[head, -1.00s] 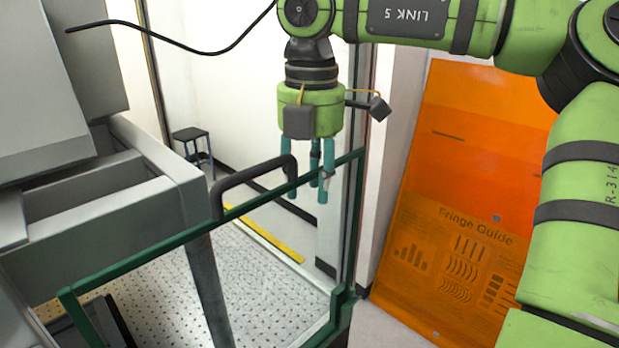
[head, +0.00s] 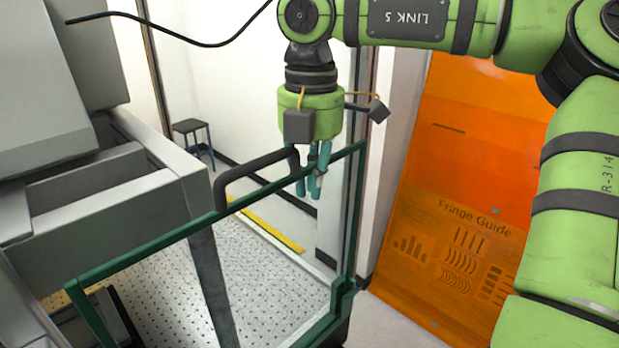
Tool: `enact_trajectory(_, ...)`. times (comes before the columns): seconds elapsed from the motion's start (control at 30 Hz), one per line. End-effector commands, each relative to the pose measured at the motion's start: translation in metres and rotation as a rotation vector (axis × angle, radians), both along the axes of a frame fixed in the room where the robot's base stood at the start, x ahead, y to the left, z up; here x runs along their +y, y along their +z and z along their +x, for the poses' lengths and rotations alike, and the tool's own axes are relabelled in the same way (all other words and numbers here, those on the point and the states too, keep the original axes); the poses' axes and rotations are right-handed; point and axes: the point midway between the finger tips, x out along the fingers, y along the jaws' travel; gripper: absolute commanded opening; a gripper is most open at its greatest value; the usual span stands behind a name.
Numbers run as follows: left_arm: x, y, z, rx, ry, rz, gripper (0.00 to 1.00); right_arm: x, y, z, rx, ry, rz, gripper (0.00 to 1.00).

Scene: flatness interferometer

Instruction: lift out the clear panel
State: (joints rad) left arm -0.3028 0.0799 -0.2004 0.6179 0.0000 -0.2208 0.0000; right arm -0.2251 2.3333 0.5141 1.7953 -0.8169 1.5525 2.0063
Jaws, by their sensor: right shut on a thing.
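The clear panel (head: 150,245) stands upright in a green frame, running from lower left to the upper right. A dark grey handle (head: 255,168) arches above its top rail. My right gripper (head: 313,182) points down just right of the handle. Its teal fingers are shut on the panel at the green top rail, close to the right upright. The exact contact is partly hidden behind the fingers. My left gripper is not in view.
A large grey instrument (head: 110,200) stands close on the left. A perforated metal plate (head: 255,285) lies behind the panel. An orange "Fringe Guide" board (head: 455,180) leans at the right. A small stool (head: 190,127) stands farther back; a black cable (head: 180,44) hangs at upper left.

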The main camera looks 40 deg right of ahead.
Motion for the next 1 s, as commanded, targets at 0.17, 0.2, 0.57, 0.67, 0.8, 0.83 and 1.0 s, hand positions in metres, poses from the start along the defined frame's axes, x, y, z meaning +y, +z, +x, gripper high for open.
enact_trajectory(0.17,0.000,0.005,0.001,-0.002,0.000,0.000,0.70,0.001,0.011,0.001,-0.006,-0.001,0.003,0.00)
enact_trajectory(0.2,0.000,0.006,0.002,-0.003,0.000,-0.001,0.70,0.001,0.013,0.001,-0.006,-0.001,0.003,0.00)
enact_trajectory(0.57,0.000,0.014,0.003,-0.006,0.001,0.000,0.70,0.001,0.028,0.001,-0.007,-0.001,0.003,0.00)
enact_trajectory(0.67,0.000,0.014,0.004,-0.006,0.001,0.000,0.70,0.001,0.031,0.001,-0.006,-0.001,0.003,0.00)
enact_trajectory(0.8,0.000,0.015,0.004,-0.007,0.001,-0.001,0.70,0.001,0.037,0.001,-0.005,-0.001,0.002,0.00)
enact_trajectory(0.83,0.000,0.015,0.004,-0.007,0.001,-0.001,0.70,0.000,0.039,0.001,-0.006,-0.002,0.003,0.00)
enact_trajectory(1.0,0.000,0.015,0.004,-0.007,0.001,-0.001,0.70,0.000,0.046,0.001,-0.007,-0.002,0.003,0.00)
